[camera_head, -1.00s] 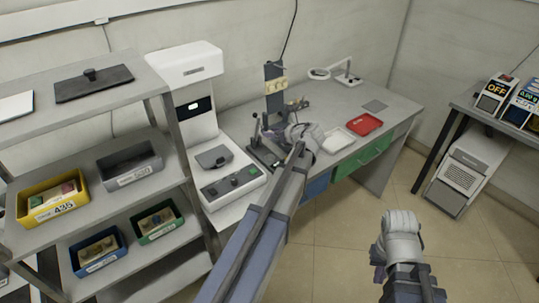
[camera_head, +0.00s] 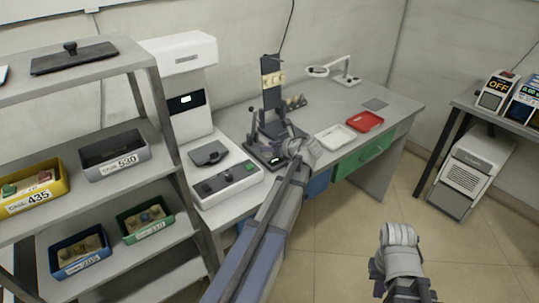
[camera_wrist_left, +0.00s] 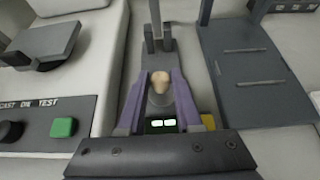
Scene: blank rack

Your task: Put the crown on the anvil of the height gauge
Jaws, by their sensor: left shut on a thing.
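My left gripper (camera_wrist_left: 161,78) has its purple fingers shut on the crown (camera_wrist_left: 162,81), a small beige tooth-like piece, in the left wrist view. The crown is right over the height gauge (camera_wrist_left: 160,124), above or at its grey anvil (camera_wrist_left: 159,102); I cannot tell whether they touch. The gauge's lit display shows between the fingers. In the head view the left gripper (camera_head: 284,150) is at the gauge (camera_head: 268,160) on the desk, and the crown is too small or hidden to see. My right gripper (camera_head: 386,272) hangs over the floor, its jaws hidden.
A white machine (camera_head: 214,183) with buttons stands left of the gauge. A dark plate (camera_wrist_left: 255,70) lies close right of it. A white tray (camera_head: 335,137) and red tray (camera_head: 366,122) lie further right on the desk. A shelf (camera_head: 120,185) with several bins stands at the left.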

